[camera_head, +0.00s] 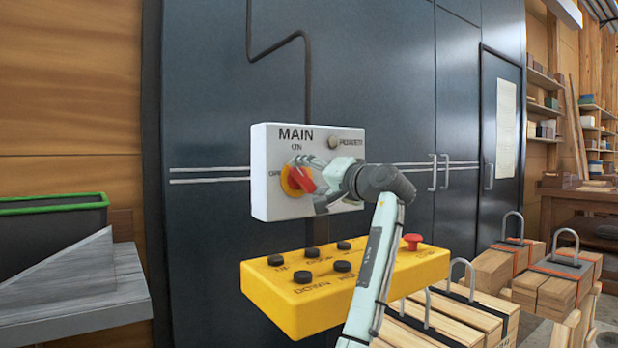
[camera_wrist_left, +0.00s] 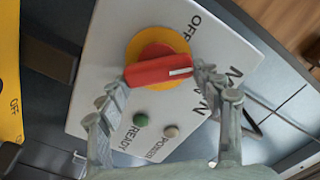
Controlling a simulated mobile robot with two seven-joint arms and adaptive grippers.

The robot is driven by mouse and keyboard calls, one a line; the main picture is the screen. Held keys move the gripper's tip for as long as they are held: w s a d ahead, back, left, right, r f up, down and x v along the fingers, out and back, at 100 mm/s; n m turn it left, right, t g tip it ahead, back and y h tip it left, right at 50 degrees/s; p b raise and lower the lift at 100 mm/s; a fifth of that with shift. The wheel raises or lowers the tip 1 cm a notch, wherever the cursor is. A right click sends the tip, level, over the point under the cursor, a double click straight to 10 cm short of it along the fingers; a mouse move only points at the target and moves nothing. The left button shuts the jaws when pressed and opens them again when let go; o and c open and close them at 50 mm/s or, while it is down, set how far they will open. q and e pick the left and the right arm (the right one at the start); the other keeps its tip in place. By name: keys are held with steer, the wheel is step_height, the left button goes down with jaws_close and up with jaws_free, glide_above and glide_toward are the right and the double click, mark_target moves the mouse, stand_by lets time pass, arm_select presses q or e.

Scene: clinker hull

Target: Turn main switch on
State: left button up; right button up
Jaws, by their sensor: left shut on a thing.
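The main switch is a red handle (camera_head: 303,179) on a yellow disc (camera_head: 289,183), on a white box (camera_head: 275,150) marked MAIN. ON is printed above it and OFF to its left. In the left wrist view, the red handle (camera_wrist_left: 150,73) lies across the yellow disc (camera_wrist_left: 157,45). Its white mark points between the OFF and ON labels. My left gripper (camera_head: 312,177) is shut on the red handle, with a finger at either end in the left wrist view (camera_wrist_left: 160,85). The gripper partly covers the box front in the head view. My right gripper is out of view.
A yellow button panel (camera_head: 300,310) with black buttons and a red mushroom button (camera_head: 412,241) is below the box. A green lamp (camera_wrist_left: 140,120) and a pale lamp (camera_wrist_left: 170,131) sit beside the switch. Timber stacks (camera_head: 470,315) stand at lower right; a grey bench (camera_head: 90,300) is left.

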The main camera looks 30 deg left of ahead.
arm_select(q)
steer(key=m, duration=0.4)
steer(key=shift+w+f+m, duration=0.1)
steer(key=shift+f+m, duration=0.05)
steer(key=shift+m, duration=0.15)
steer(key=shift+f+m, duration=0.15)
steer(key=shift+m, duration=1.65)
steer(key=o, duration=1.2)
steer(key=shift+c, duration=0.2)
steer(key=shift+d, duration=0.1)
steer(key=v, duration=1.2)
steer(key=shift+w, duration=0.1)
